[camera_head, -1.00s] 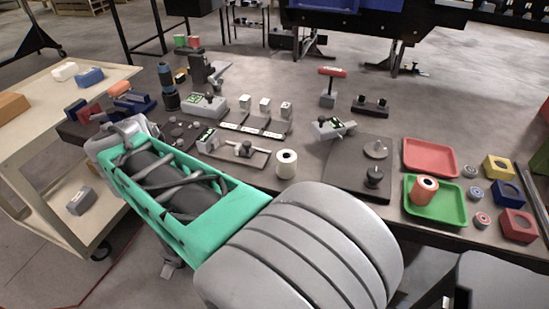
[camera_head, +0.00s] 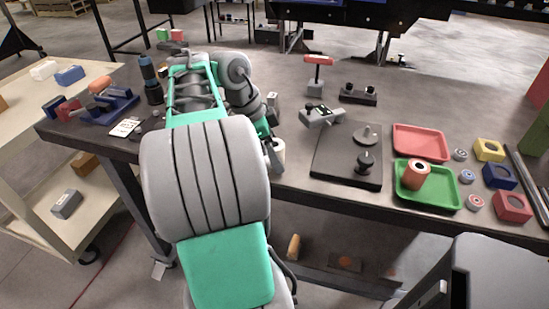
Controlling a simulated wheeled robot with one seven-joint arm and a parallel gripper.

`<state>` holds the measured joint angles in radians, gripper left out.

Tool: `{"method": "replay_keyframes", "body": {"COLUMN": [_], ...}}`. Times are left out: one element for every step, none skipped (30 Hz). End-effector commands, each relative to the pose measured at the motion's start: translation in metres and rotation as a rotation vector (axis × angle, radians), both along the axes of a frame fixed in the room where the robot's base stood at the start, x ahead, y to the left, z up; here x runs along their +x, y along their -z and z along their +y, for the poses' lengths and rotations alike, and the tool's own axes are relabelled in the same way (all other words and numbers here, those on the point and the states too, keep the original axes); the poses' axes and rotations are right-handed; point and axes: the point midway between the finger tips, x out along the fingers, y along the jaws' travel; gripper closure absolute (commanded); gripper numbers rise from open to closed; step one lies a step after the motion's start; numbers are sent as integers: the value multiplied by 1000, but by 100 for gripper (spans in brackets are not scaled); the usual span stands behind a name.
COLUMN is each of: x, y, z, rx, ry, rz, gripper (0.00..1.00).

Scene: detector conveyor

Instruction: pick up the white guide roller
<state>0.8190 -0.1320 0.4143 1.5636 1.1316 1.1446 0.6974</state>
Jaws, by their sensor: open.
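The white guide roller (camera_head: 280,151) stands upright on the dark workbench (camera_head: 300,186), left of the black plate. It is partly hidden by my gripper (camera_head: 273,153), which is at its left side, pointing down. My gripper is open. I cannot tell whether a finger touches the roller or whether the roller is between the fingers.
A black plate (camera_head: 336,172) with a knob lies right of the roller. Farther right are a red tray (camera_head: 421,142) and a green tray (camera_head: 447,191) holding an orange roller (camera_head: 415,174). A grey device (camera_head: 321,116) stands behind. My arm hides the bench's left middle.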

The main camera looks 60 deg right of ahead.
Motion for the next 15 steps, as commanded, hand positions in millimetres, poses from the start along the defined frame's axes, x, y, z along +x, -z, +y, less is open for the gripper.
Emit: {"method": "replay_keyframes", "body": {"x": [0, 0, 0, 0, 0, 0, 0, 0, 0, 0, 0, 0, 0, 0, 0], "y": [-1, -1, -1, -1, -1, -1, -1, -1, -2, -2, -2, -2, -1, -2, -1], "z": [0, 0, 0, 0, 0, 0, 0, 0, 0, 0, 0, 0, 0, 0, 0], "rx": [-1, -1, 0, 0, 0, 0, 0, 0, 0, 0, 0, 0, 0, 0, 0], "ry": [0, 0, -1, -1, -1, -1, -1, -1, -1, -1, -2, -2, -2, -2, -2], "rz": [0, 0, 0, 0, 0, 0, 0, 0, 0, 0, 0, 0, 0, 0, 0], "gripper": [31, 31, 31, 31, 32, 35, 37, 40, 43, 46, 48, 51, 54, 56, 60]}}
